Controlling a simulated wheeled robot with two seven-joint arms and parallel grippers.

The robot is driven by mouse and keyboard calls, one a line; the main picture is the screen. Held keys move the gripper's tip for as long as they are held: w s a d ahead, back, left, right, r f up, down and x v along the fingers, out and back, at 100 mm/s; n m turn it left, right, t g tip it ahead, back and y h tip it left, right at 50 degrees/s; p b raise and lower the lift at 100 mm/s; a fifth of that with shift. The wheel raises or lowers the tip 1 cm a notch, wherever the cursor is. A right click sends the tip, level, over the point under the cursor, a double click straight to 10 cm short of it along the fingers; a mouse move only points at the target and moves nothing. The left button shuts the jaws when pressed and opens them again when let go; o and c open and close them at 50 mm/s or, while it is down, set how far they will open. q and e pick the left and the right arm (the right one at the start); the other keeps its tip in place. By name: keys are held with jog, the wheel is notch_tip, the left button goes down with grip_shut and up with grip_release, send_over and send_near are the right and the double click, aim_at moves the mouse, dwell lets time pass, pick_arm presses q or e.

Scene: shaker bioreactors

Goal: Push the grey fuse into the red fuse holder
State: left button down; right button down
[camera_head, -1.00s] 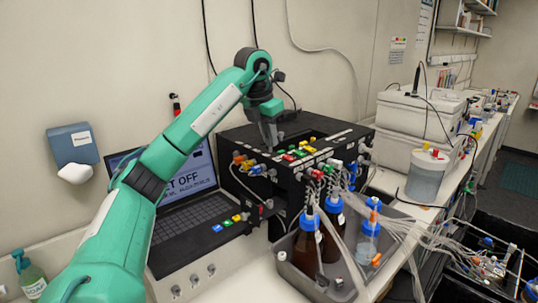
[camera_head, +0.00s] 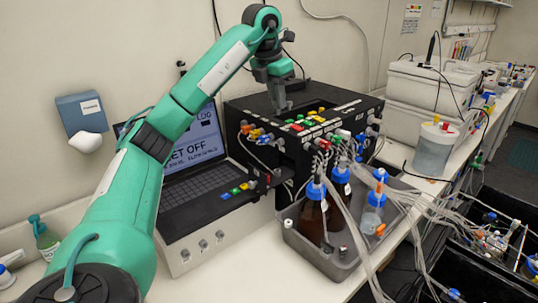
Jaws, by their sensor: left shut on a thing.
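My left gripper (camera_head: 281,106) points down over the top of the black box, just behind the row of coloured blocks. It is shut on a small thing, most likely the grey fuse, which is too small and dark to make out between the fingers. A red block (camera_head: 297,127), which looks like the red fuse holder, sits on the box's top front edge, a little in front and to the right of the fingertips. Whether the fingertips touch the box cannot be told. My right gripper is not in view.
Green (camera_head: 309,123) and yellow blocks sit close by on the black box (camera_head: 345,108). An open laptop (camera_head: 205,180) stands at its left. A grey tray (camera_head: 330,262) with blue-capped bottles (camera_head: 313,210) and many tubes stands in front. White boxes (camera_head: 425,85) stand behind at right.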

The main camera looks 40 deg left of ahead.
pick_arm(q)
jog(key=shift+a+f, duration=0.1)
jog(key=shift+f, duration=0.25)
jog(key=p, duration=0.4)
send_over(272, 172)
jog(key=s+d, duration=0.2)
notch_tip(272, 172, down, 6)
jog(key=shift+s+f+p, duration=0.25)
jog(key=shift+s+f, duration=0.25)
jog(key=shift+f, duration=1.25)
jog(key=shift+s+f+p, duration=0.2)
jog(key=shift+s+f, duration=0.35)
jog(key=shift+f, duration=1.15)
jog(key=shift+s+f+p, duration=0.25)
jog(key=shift+s+f, duration=0.25)
jog(key=shift+f, duration=1.25)
jog(key=shift+b, duration=0.3)
jog(key=shift+f+b, duration=1.3)
jog(key=shift+f, duration=0.1)
jog(key=shift+r, duration=0.1)
